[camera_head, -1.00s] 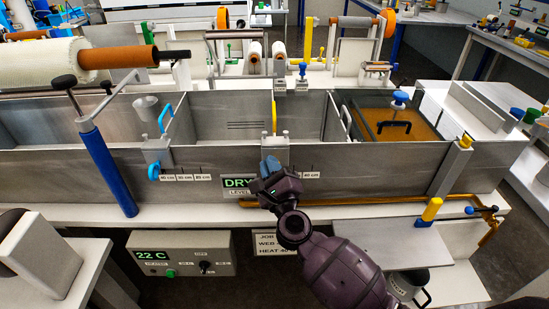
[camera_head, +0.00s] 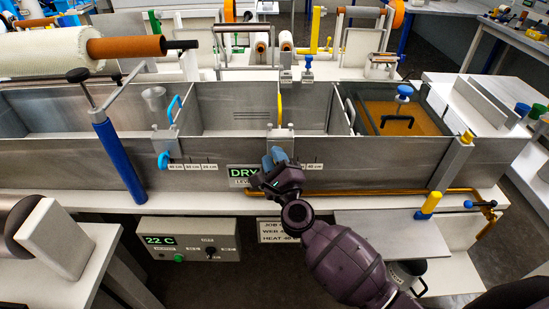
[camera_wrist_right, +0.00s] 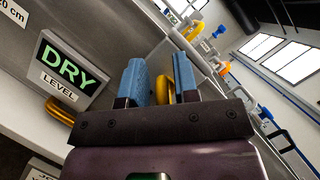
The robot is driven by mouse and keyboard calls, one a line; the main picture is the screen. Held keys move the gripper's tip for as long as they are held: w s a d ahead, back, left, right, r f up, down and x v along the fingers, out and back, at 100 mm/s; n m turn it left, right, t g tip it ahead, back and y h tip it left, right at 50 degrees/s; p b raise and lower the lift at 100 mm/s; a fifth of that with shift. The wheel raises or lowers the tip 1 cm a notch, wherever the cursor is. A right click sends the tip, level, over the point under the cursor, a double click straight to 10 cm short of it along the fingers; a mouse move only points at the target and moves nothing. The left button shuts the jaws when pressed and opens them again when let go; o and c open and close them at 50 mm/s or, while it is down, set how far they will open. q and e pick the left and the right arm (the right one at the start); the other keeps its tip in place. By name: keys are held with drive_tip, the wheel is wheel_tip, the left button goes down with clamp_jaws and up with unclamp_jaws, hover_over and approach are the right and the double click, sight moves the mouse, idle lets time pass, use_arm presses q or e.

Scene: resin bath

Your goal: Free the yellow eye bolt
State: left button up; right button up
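The yellow eye bolt (camera_wrist_right: 163,90) shows as a yellow ring in the right wrist view, between the two blue fingers of my right gripper (camera_wrist_right: 160,80). A gap is visible beside the ring, and the fingers look open around it. In the head view my right gripper (camera_head: 275,156) is at the front wall of the steel bath, just below a grey clamp block (camera_head: 280,140), and hides the eye bolt. The block sits on the rim at the divider with the yellow handle (camera_head: 280,106). My left gripper is not in view.
A similar clamp with a blue eye bolt (camera_head: 163,160) is on the rim to the left. The DRY level sign (camera_head: 243,172) is close left of my gripper. A brass pipe (camera_head: 370,192) runs along the front wall. A blue-handled lever (camera_head: 118,160) stands farther left.

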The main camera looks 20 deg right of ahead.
drive_tip(key=shift+o, duration=0.4)
drive_tip(key=shift+s, duration=0.1)
drive_tip(key=shift+s+f, duration=0.1)
drive_tip(key=shift+s, duration=0.1)
drive_tip(key=b+v, duration=0.1)
drive_tip(key=v, duration=0.9)
drive_tip(key=shift+s, duration=0.15)
